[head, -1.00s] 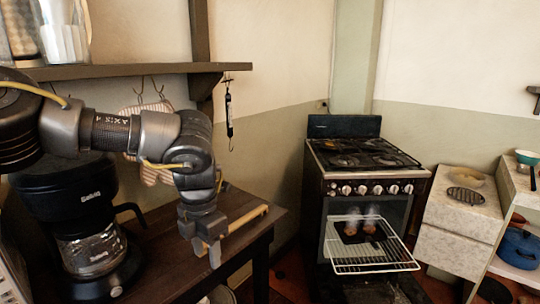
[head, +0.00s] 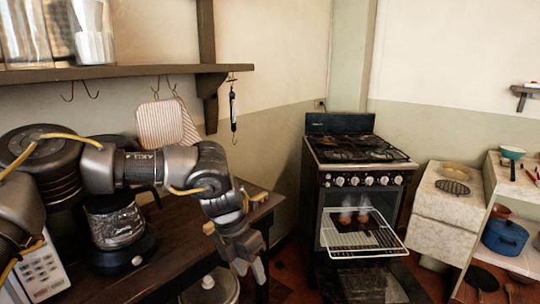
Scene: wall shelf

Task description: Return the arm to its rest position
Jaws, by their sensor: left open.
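My left arm comes in from the left, in front of the coffee maker, and hangs over the front edge of the dark wooden table (head: 175,245). My left gripper (head: 252,272) points downward, open and empty, just past the table's right front edge. The wall shelf (head: 130,71) is above the arm, and the arm is apart from it. My right gripper is not in view.
A coffee maker (head: 118,230) stands on the table behind my arm. Glass jars (head: 25,35) stand on the shelf, and striped potholders (head: 165,124) hang below it. The stove (head: 355,180) has its oven rack (head: 362,243) pulled out. Floor lies between table and stove.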

